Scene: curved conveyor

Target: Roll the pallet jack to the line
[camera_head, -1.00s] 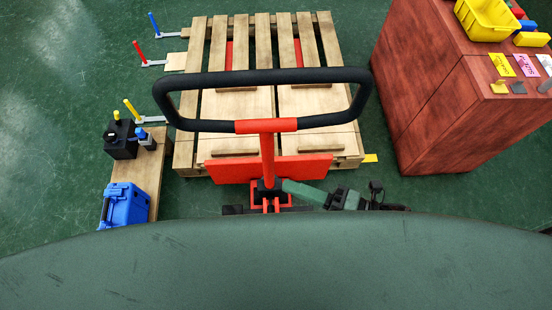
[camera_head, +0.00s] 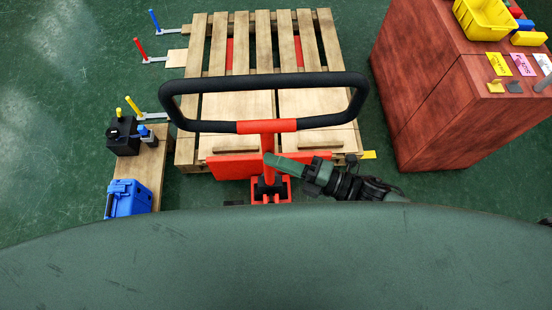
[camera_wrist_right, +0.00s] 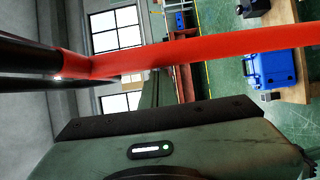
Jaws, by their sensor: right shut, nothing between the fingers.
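The red pallet jack (camera_head: 268,146) stands in front of me with its black looped handle (camera_head: 265,79) raised. Red parts also show between the slats of a wooden pallet (camera_head: 290,104), so its forks appear to be under the boards. My right gripper (camera_head: 270,159) is shut and empty, its tip at the red handle shaft below the loop; whether it touches is unclear. In the right wrist view the red shaft (camera_wrist_right: 200,54) crosses just beyond my gripper (camera_wrist_right: 160,130), with the black loop (camera_wrist_right: 25,63) at left. My left gripper is out of view.
A dark red cabinet (camera_head: 425,110) with a yellow bin (camera_head: 487,18) stands at right. At left, a wooden board (camera_head: 152,165) holds a blue case (camera_head: 128,199) and a black box (camera_head: 122,136). Green floor at far left is open.

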